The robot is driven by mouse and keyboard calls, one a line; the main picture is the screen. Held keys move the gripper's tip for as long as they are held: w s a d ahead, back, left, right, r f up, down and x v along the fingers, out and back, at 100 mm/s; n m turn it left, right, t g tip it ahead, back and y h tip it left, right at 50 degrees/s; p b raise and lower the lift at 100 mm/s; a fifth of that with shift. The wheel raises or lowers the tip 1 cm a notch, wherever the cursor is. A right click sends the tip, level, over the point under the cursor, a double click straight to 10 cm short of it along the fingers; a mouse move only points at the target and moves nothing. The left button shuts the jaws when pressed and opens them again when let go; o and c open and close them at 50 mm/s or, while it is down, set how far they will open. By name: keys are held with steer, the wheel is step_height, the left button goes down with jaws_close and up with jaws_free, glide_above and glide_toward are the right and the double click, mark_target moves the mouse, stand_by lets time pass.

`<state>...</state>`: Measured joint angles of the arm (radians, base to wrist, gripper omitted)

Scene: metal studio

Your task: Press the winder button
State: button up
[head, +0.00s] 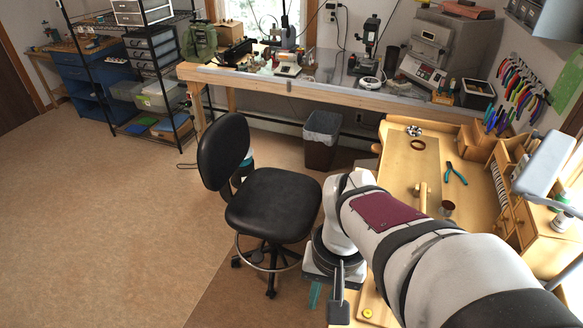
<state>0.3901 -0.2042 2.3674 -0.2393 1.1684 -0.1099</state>
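No part labelled as a winder button can be made out in the head view. A small round yellow piece (367,313) sits on a light wooden board at the bottom edge; I cannot tell whether it is the button. My white arm, with a maroon panel, fills the lower right and hides part of the bench. My gripper is not identifiable in the frame, so its place relative to the yellow piece does not show.
The wooden bench (400,160) carries teal pliers (454,174), a dark ring (418,145) and a small dark cup (447,208). A lamp (544,165) overhangs its right side. A black chair (272,204) stands at left. Open floor lies further left.

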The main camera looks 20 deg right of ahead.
steer(key=shift+m+h, duration=0.4)
steer(key=shift+m, duration=0.4)
steer(key=d+f, duration=0.1)
steer(key=d, duration=0.3)
steer(key=d+f, duration=0.2)
steer(key=d, duration=0.3)
steer(key=w+d+f, duration=0.1)
steer(key=d, duration=0.4)
steer(key=shift+d+f, duration=0.1)
steer(key=shift+f, duration=0.2)
jaws_close()
steer(key=shift+f, duration=0.1)
glide_toward(367, 312)
step_height(367, 312, down, 5)
steer(key=shift+f, duration=0.9)
steer(key=shift+w+f, duration=0.1)
steer(key=shift+f, duration=0.7)
step_height(367, 312, up, 9)
